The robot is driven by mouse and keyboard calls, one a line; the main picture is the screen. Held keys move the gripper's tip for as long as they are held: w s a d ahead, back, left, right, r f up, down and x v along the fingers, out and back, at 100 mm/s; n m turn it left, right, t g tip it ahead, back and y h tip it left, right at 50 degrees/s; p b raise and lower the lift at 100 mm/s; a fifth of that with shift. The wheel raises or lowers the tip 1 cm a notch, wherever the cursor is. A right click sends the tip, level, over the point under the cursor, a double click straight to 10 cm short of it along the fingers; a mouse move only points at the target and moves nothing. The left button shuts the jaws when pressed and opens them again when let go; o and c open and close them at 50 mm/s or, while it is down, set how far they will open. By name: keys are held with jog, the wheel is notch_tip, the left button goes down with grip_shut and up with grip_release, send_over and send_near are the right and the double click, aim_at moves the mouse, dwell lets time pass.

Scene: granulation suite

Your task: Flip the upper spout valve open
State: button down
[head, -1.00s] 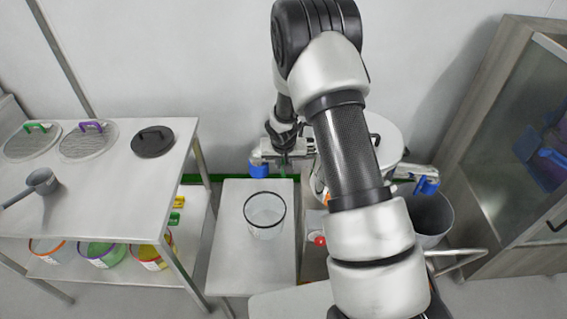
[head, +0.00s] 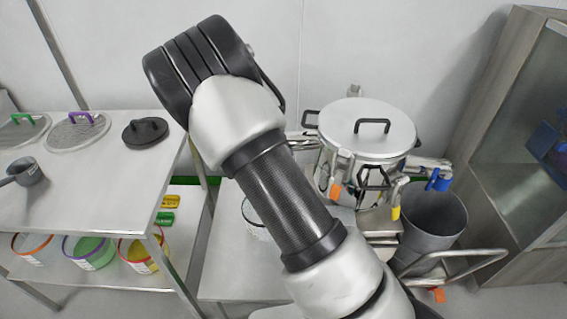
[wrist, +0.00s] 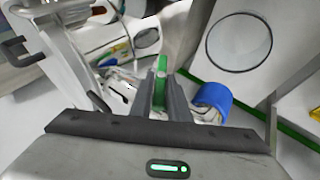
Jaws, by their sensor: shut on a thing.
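The steel vessel (head: 343,166) with a flat lid (head: 348,136) stands right of centre in the head view. A blue-ended spout (head: 436,178) sticks out on its right side, with a yellow-tipped lever (head: 396,212) lower down in front. In the wrist view, my gripper (wrist: 160,98) is shut on a green lever (wrist: 160,70), which stands up between the fingertips. A blue spout end (wrist: 212,97) is just right of the fingers. In the head view my arm hides the gripper, the green lever and the left spout. The valve's exact angle cannot be told.
A black-rimmed clear container (head: 250,208) on the low bench is partly behind my arm; it also shows in the wrist view (wrist: 239,42). A grey bin (head: 432,228) stands right of the vessel. A shelf table (head: 90,190) is left, a glass-door cabinet (head: 520,180) right.

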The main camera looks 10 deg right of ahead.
jog(key=h+b, duration=0.1)
jog(key=f+h+b, duration=0.1)
jog(key=shift+a+n+h, duration=0.25)
jog(key=shift+n+h, duration=0.05)
jog(key=shift+n, duration=0.1)
jog(key=h+b, duration=0.2)
jog(key=n+h+b, duration=0.1)
jog(key=h+b, duration=0.1)
jog(key=h, duration=0.1)
jog(key=n+h+b, duration=0.1)
jog(key=h+b, duration=0.2)
jog(key=shift+a+f, duration=0.15)
jog(key=shift+f, duration=0.15)
jog(key=shift+r+n, duration=0.1)
jog(key=shift+n, duration=0.2)
jog(key=c, duration=1.7)
grip_release()
